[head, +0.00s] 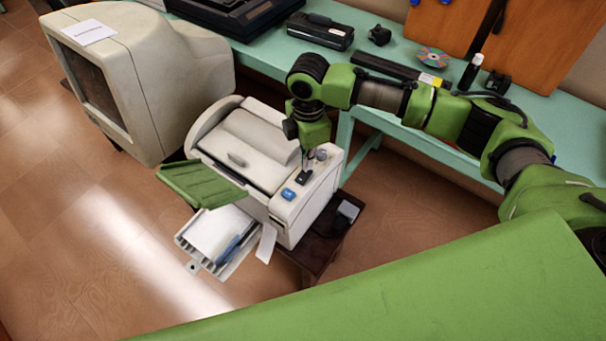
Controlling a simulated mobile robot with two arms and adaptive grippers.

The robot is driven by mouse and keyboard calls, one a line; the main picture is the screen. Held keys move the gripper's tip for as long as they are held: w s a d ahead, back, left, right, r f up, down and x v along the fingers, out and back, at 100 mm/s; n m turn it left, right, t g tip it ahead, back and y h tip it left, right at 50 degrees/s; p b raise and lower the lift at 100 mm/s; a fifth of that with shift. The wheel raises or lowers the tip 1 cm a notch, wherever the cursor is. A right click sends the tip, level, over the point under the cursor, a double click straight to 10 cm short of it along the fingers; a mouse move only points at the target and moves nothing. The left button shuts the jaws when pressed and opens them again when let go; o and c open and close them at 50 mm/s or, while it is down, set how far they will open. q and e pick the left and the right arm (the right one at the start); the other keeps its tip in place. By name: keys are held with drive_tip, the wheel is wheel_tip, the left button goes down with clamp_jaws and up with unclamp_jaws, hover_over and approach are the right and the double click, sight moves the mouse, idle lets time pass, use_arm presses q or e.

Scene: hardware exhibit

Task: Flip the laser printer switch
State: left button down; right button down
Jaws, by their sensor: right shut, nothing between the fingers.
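The laser printer (252,150) is a cream-white machine on a low dark stand, in the middle left of the head view. Its top right panel carries a blue button (288,194), a dark switch (304,177) and a round grey knob (321,155). My right arm reaches in from the right, and my right gripper (305,166) points down at the panel. Its fingers are shut and empty, right at the dark switch. I cannot tell whether they touch it or which way the switch is set. My left gripper is not in view.
A green flap (200,184) and a paper tray (212,236) stick out from the printer's front left. A bulky old monitor (150,75) stands behind left. A teal table (270,50) runs along the back with several devices. Wooden floor (60,220) is clear at left.

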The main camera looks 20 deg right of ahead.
drive_tip(key=shift+s+f+b, duration=0.1)
drive_tip(key=shift+f+b, duration=0.25)
drive_tip(key=shift+f, duration=0.9)
idle(0.8)
wheel_tip(320, 180, up, 7)
drive_tip(key=p, duration=0.8)
drive_tip(key=shift+r, duration=0.1)
idle(0.3)
